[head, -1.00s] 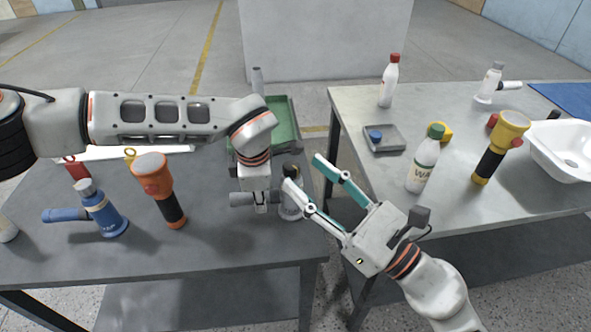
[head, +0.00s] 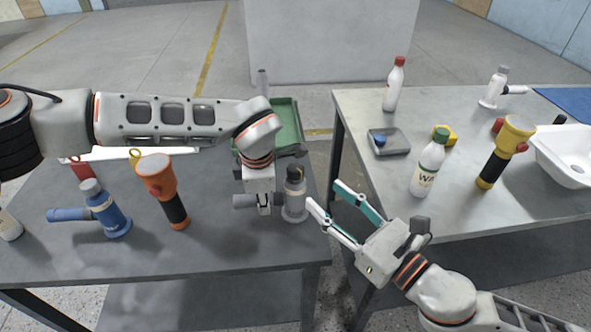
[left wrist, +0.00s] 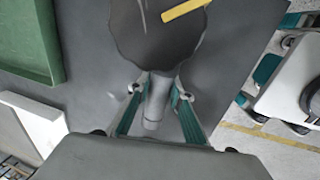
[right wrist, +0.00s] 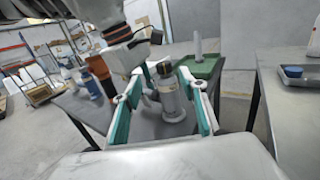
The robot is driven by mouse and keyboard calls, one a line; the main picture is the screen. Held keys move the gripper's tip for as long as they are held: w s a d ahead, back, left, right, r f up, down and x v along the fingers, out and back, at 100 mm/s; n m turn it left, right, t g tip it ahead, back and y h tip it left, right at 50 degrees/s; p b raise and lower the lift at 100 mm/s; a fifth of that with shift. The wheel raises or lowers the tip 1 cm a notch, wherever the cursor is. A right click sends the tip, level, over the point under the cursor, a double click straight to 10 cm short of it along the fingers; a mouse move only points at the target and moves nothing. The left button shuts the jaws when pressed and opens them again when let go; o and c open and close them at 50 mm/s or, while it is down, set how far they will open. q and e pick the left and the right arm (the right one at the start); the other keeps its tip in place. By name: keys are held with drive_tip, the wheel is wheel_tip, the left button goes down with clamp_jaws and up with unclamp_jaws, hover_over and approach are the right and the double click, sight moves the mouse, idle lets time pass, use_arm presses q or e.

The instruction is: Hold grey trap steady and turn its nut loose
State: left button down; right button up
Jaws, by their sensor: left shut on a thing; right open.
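The grey trap (head: 295,203) stands upright near the right edge of the left table, with a dark nut (head: 295,174) on top and a side pipe (head: 243,200) pointing left. My left gripper (head: 263,208) is shut on the trap's side pipe; the left wrist view shows the pipe (left wrist: 154,105) between its teal fingers. My right gripper (head: 325,194) is open and empty, just right of the trap and apart from it. In the right wrist view the trap (right wrist: 172,105) shows beyond and between the open fingers.
On the left table stand a blue trap (head: 107,212) and an orange flashlight (head: 160,183), with a green tray (head: 288,120) behind. The right table, across a gap, holds a water bottle (head: 425,170), a yellow flashlight (head: 502,155), a grey tray (head: 400,145) and a white basin (head: 565,155).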

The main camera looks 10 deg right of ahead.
sight(301, 176)
drive_tip(key=x, duration=0.4)
drive_tip(key=f+x, duration=0.1)
drive_tip(key=x, duration=0.6)
drive_tip(key=shift+w+f, duration=0.2)
drive_tip(key=shift+w, duration=0.3)
drive_tip(key=c, duration=1.1)
